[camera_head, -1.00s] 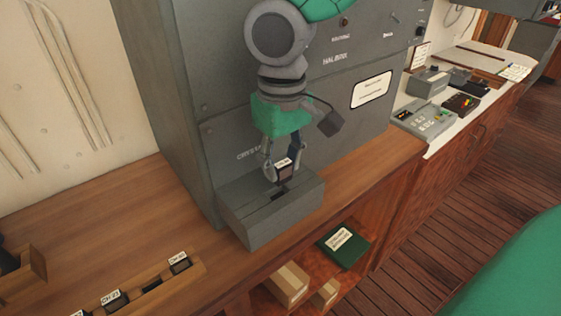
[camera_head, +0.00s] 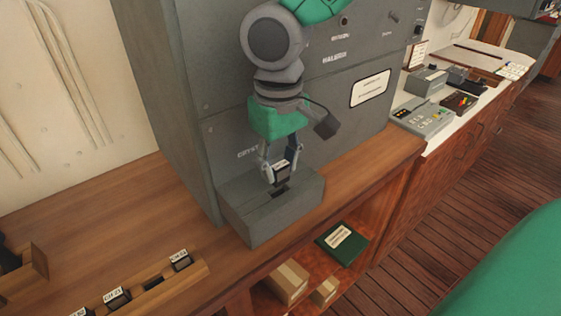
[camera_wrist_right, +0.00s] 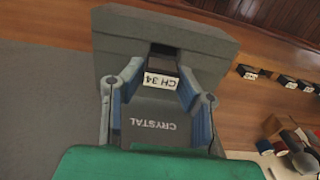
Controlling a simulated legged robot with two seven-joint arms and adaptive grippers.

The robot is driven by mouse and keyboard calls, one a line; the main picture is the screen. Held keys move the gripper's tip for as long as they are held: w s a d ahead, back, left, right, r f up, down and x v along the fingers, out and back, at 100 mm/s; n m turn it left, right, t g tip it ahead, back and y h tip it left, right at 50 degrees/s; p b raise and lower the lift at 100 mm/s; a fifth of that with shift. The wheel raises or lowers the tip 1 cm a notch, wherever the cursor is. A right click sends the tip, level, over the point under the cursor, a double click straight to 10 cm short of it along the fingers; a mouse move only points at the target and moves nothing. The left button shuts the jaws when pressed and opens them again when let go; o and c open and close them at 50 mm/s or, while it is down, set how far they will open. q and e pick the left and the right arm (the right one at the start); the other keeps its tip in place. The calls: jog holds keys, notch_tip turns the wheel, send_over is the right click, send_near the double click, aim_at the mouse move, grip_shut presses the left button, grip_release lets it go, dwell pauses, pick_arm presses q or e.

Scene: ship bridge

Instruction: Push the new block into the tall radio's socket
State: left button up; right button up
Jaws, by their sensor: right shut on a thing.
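The tall radio (camera_head: 215,90) is a grey cabinet on the wooden counter. A grey socket box (camera_head: 250,220) juts from its foot, with a dark socket opening (camera_head: 279,191) in its top. My right gripper (camera_head: 281,168) points down over the box, shut on a small dark block (camera_head: 282,176) with a white label. In the right wrist view the block's label (camera_wrist_right: 161,80) reads CH 34, between the two fingers of the gripper (camera_wrist_right: 163,85). The block is upright at the opening; how deep it sits I cannot tell. My left gripper is not in view.
A wooden rack (camera_head: 190,276) with labelled blocks (camera_head: 181,260) and an empty slot lies on the counter at front left. A wooden box (camera_head: 22,278) stands at far left. A green book (camera_head: 342,241) and cartons (camera_head: 288,281) sit on the shelf below.

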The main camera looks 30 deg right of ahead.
jog(key=shift+a+r, duration=0.1)
jog(key=shift+a, duration=0.55)
jog(key=shift+d+p, duration=0.3)
jog(key=shift+d, duration=0.35)
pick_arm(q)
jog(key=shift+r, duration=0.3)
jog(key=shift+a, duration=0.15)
pick_arm(e)
jog(key=shift+a, duration=0.1)
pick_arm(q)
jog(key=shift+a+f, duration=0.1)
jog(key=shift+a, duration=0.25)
pick_arm(e)
jog(key=shift+a, duration=0.4)
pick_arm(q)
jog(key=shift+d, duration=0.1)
pick_arm(e)
jog(key=shift+d+f, duration=0.15)
jog(key=shift+f, duration=0.1)
jog(key=shift+d+f, duration=0.25)
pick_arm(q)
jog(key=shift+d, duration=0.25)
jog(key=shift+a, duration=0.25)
pick_arm(e)
jog(key=shift+a, duration=0.3)
